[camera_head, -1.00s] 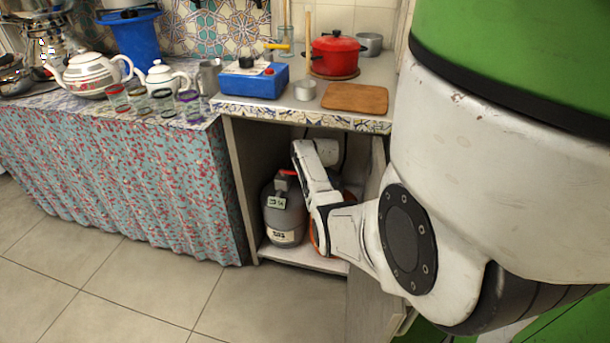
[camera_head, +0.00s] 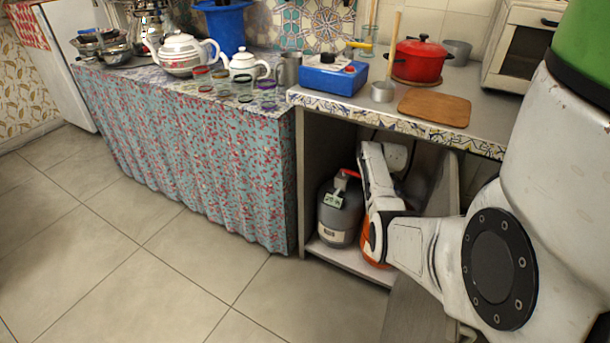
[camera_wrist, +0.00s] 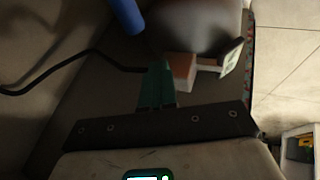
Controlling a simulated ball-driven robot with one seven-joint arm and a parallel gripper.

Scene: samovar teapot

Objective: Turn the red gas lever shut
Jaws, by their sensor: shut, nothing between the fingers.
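The grey gas cylinder (camera_head: 340,212) stands upright in the open cabinet under the counter. The red lever (camera_head: 351,173) shows at its top in the head view, beside my arm's last links. My gripper is hidden there behind my arm. In the wrist view my gripper (camera_wrist: 157,68) has its green fingers together, with nothing between them. A reddish-brown block (camera_wrist: 182,72), which looks like the lever, is just right of the fingertips. I cannot tell if they touch. A pale label tag (camera_wrist: 231,57) is right of it, and the dark rounded cylinder lies beyond.
An orange object (camera_head: 374,250) stands right of the cylinder, partly behind my arm. A black hose (camera_wrist: 50,80) runs on the left in the wrist view. The counter edge (camera_head: 400,125) is above my arm. The cabinet door (camera_head: 415,310) stands open. The tiled floor (camera_head: 150,270) is clear.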

